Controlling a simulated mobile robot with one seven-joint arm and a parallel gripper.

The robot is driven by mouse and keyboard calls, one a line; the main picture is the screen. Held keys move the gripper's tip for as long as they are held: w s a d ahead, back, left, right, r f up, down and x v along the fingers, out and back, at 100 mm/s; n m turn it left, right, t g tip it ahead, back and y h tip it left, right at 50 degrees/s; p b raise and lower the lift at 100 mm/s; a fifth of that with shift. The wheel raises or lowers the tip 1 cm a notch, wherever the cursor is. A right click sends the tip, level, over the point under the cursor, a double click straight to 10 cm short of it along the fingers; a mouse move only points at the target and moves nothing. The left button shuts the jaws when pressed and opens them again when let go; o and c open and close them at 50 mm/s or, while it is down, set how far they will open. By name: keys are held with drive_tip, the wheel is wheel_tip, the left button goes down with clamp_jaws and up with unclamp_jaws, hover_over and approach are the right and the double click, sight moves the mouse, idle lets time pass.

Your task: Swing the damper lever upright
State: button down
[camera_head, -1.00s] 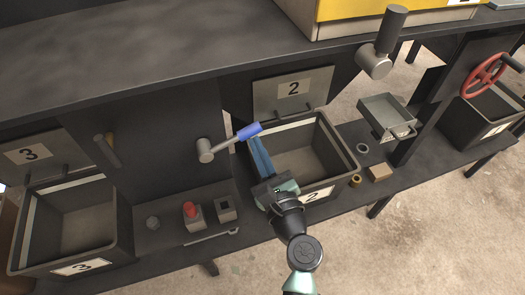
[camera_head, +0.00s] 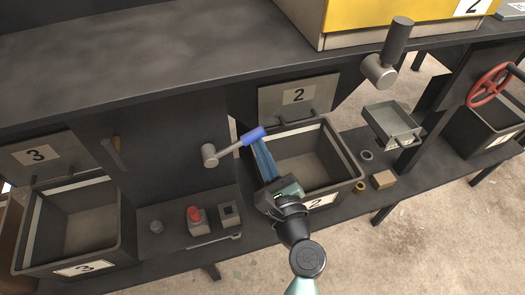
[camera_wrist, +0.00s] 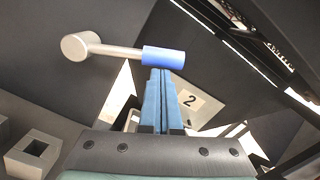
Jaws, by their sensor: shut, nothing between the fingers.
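The damper lever (camera_head: 228,149) is a grey rod with a blue grip, on a round grey hub (camera_head: 209,155) on the dark panel. It points right and slightly up in the head view. In the wrist view the lever (camera_wrist: 115,50) runs across the top, its blue grip (camera_wrist: 163,57) at the right end. My gripper (camera_head: 262,146) has long blue fingers, shut and empty. The fingertips (camera_wrist: 159,72) are right at the underside of the blue grip; whether they touch it I cannot tell.
Bin 2 (camera_head: 350,158) stands below my gripper, its flap (camera_head: 270,103) raised behind. Bin 3 (camera_head: 30,225) is at left. A red button (camera_head: 194,213) sits on the shelf between them. A grey tray (camera_head: 375,112) and a red handwheel (camera_head: 470,92) are at right.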

sight(244, 137)
drive_tip(key=shift+s+a+r+n+p, duration=0.1)
drive_tip(key=shift+a+r+n+p, duration=0.1)
drive_tip(key=shift+r+n, duration=0.3)
drive_tip(key=shift+a+r+n+p, duration=0.1)
drive_tip(key=shift+r+n+p, duration=0.05)
drive_tip(key=shift+r+n, duration=0.3)
drive_tip(key=a+r+n, duration=0.1)
drive_tip(key=r+n+p, duration=0.1)
drive_tip(key=n, duration=0.1)
drive_tip(key=s+a+r+n, duration=0.1)
drive_tip(key=r+n, duration=0.1)
drive_tip(key=shift+a+n+y+p, duration=0.25)
drive_tip(key=shift+a+y+p, duration=0.05)
drive_tip(key=shift+a, duration=0.05)
drive_tip(key=shift+s+a+r+n+g+p, duration=0.1)
drive_tip(key=shift+s+a+r+n+p, duration=0.2)
drive_tip(key=shift+a+n, duration=0.55)
drive_tip(key=shift+s+a+r+n+g+p, duration=0.15)
drive_tip(key=shift+a+r+n, duration=0.4)
drive_tip(key=shift+n, duration=0.55)
drive_tip(key=shift+s+a+r+n+g+p, duration=0.1)
drive_tip(key=shift+s+a+r+n+p, duration=0.15)
drive_tip(key=shift+a+n, duration=0.65)
drive_tip(key=shift+d, duration=0.1)
drive_tip(key=shift+w+d, duration=0.1)
